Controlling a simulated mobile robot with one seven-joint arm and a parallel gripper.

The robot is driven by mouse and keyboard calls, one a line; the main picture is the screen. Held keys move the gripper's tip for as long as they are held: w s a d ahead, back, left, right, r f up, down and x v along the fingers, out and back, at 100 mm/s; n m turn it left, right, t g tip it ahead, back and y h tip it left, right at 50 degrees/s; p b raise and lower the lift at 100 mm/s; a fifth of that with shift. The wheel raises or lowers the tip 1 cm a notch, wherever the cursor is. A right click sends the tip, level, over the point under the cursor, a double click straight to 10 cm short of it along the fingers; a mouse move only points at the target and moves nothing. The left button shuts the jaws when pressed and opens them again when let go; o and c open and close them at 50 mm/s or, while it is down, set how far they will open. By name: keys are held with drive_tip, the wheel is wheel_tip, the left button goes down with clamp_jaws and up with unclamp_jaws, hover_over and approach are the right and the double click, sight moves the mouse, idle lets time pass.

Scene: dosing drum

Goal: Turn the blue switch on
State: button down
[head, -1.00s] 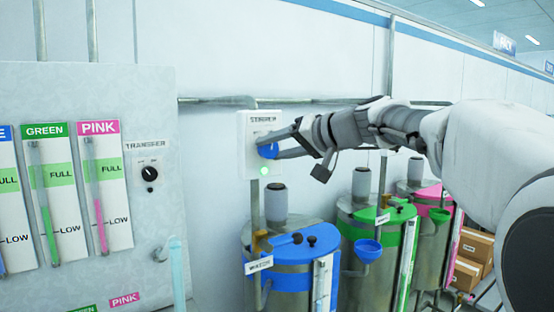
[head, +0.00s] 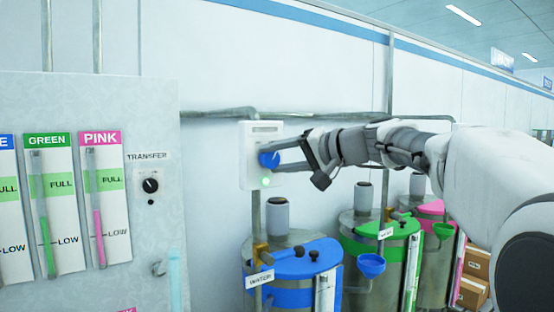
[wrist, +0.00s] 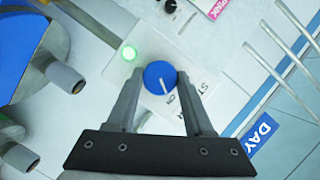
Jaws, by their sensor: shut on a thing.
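The blue switch (head: 268,160) is a round knob on a white wall plate (head: 262,130) in the head view. In the wrist view the blue switch (wrist: 160,77) shows a white pointer line, and lettering on the plate beside it is partly covered. A green light (head: 266,181) glows on the plate below the knob; it also shows in the wrist view (wrist: 129,53). My gripper (head: 280,160) reaches in from the right and is shut on the blue knob, one finger on each side of it.
A grey panel with green (head: 52,200) and pink (head: 103,200) gauges and a black transfer knob (head: 150,185) stands at the left. Blue (head: 295,260), green (head: 380,240) and pink (head: 432,207) drums stand below my arm. A pipe (head: 330,114) runs along the wall.

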drive_tip(key=shift+c, duration=1.4)
unclamp_jaws()
drive_tip(key=shift+d, duration=0.15)
drive_tip(key=v, duration=1.7)
drive_tip(key=shift+b, duration=0.45)
drive_tip(key=shift+s+d+f, duration=0.1)
